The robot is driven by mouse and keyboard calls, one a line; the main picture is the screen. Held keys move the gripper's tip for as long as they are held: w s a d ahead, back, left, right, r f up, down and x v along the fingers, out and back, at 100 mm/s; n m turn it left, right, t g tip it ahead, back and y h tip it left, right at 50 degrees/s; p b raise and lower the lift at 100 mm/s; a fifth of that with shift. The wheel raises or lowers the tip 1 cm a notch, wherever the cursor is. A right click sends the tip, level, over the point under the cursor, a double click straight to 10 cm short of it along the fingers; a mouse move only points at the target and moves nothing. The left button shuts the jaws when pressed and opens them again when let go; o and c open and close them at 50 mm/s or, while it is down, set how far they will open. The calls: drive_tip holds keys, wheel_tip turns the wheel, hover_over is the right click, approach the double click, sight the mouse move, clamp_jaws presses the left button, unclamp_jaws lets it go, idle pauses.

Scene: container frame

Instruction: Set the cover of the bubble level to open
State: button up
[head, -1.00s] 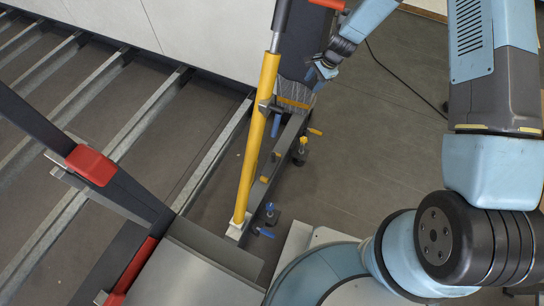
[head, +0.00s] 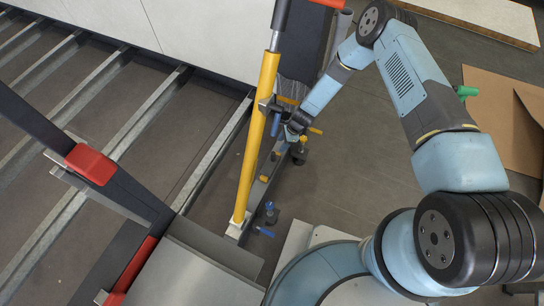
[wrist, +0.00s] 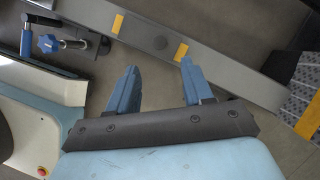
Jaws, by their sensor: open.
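My gripper (wrist: 159,65) is open and empty in the wrist view, its two blue-grey fingers spread apart. It faces a long grey beam (wrist: 217,74) that crosses the view. In the head view my gripper (head: 291,134) is beside the beam, right of the yellow cylinder (head: 256,145), and hides part of the beam.
A clamp with a blue knob (wrist: 48,43) and a handle is at upper left in the wrist view. The yellow cylinder rises close left of my gripper in the head view. A blue-handled clamp (head: 266,231) is at the beam's near end. Open floor (head: 345,195) lies right of the beam.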

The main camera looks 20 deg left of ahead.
sight(272, 156)
drive_tip(key=x, duration=1.3)
drive_tip(key=shift+c, duration=0.3)
clamp_jaws()
